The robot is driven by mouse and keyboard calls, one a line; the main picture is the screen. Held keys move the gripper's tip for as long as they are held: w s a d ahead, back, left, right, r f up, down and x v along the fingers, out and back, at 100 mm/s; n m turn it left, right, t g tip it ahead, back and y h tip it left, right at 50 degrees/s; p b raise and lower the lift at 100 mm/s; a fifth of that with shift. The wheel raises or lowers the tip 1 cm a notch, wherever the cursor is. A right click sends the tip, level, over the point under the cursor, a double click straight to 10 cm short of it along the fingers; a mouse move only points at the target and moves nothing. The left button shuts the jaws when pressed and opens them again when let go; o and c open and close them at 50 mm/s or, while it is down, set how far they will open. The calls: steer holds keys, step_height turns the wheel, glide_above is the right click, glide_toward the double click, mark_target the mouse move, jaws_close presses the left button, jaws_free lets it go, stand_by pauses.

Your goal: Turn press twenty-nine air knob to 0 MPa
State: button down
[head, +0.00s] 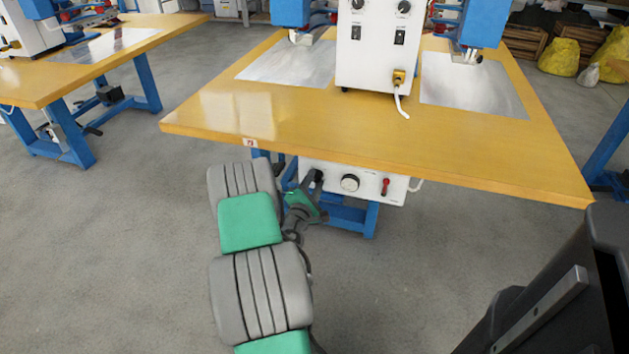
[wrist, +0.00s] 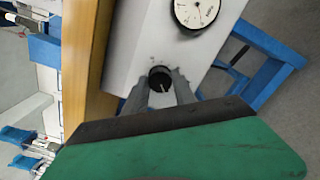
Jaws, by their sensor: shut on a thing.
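A white control box (head: 395,190) hangs under the front edge of the yellow table. It carries a round dial gauge (head: 349,183) and a red lever (head: 386,187). My gripper (head: 316,179) is at the box's left end. In the wrist view, the gripper (wrist: 160,88) has its two grey fingers on either side of a black round knob (wrist: 160,78), shut on it. The knob has a pale mark on its face. The white gauge (wrist: 196,10) is beside it, partly cut off; its reading is too small to tell.
The yellow tabletop (head: 330,130) overhangs the box, close above my gripper. A small label (head: 250,143) on its edge is unreadable. Blue table legs (head: 352,215) stand behind the box. A white press unit (head: 375,50) stands on top. Open floor (head: 130,250) lies to the left.

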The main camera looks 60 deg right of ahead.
steer(key=c, duration=1)
jaws_free()
steer(key=shift+c, duration=0.2)
steer(key=s+a, duration=0.1)
steer(key=a, duration=0.6)
steer(key=shift+s+a+b, duration=0.15)
steer(key=shift+a+b, duration=0.15)
steer(key=shift+a, duration=0.05)
